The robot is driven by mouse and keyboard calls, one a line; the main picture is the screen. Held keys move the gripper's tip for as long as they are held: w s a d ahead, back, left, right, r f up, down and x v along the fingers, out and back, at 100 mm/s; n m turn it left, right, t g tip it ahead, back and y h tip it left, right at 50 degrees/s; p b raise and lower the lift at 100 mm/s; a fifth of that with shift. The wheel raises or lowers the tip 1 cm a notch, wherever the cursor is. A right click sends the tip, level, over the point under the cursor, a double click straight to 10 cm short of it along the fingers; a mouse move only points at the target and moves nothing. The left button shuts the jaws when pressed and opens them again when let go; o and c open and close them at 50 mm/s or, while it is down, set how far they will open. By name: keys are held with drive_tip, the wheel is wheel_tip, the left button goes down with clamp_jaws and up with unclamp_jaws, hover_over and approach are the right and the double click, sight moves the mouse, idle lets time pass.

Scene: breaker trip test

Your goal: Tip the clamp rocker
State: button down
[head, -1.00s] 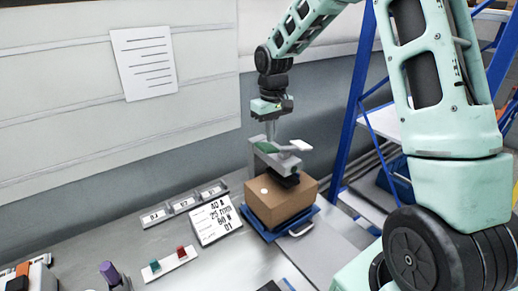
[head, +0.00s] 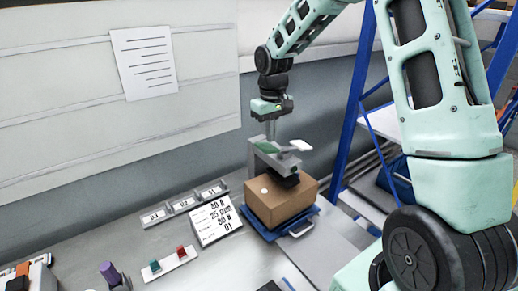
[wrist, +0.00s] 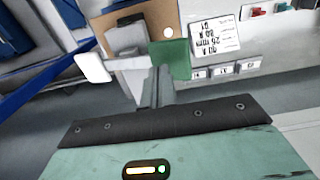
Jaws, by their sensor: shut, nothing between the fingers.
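A grey clamp (head: 270,163) stands on a brown cardboard box (head: 283,205), with a dark foot against the box top. A green pad (head: 266,147) and a white paddle (head: 300,145) sit on opposite sides of its top; I cannot tell how they join as the rocker. My gripper (head: 270,138) points down, shut and empty, just above the clamp beside the green pad. I cannot tell whether its tips touch.
The box sits in a blue tray (head: 303,228) with a handle. A printed card (head: 215,221) and a row of labelled holders (head: 184,203) stand to the left. A strip with green and red blocks (head: 169,264) lies nearer. A blue ladder frame (head: 350,110) rises behind right.

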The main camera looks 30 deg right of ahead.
sight(272, 146)
drive_tip(key=shift+d+f+b, duration=0.1)
drive_tip(key=shift+f+b, duration=0.9)
drive_tip(key=shift+f, duration=0.75)
idle(0.8)
drive_tip(key=shift+r, duration=0.1)
wheel_tip(272, 146, up, 7)
drive_tip(key=p, duration=0.6)
idle(0.7)
drive_tip(key=s+a+f+n+b, duration=0.1)
drive_tip(key=s+a+n+b, duration=0.15)
drive_tip(key=s+a, duration=0.65)
drive_tip(key=s+a+f+n+b, duration=0.15)
drive_tip(key=s+a+b, duration=0.3)
drive_tip(key=a, duration=0.75)
drive_tip(key=s+a+f+n+b, duration=0.1)
drive_tip(key=s+a+f, duration=0.1)
drive_tip(key=s, duration=0.6)
drive_tip(key=s+a+f+n+b, duration=0.1)
drive_tip(key=s+a+n, duration=0.1)
drive_tip(key=s, duration=0.7)
drive_tip(key=shift+s+a+f+y+b, duration=0.15)
drive_tip(key=shift+a+f+y+b, duration=0.2)
drive_tip(key=shift+a, duration=0.4)
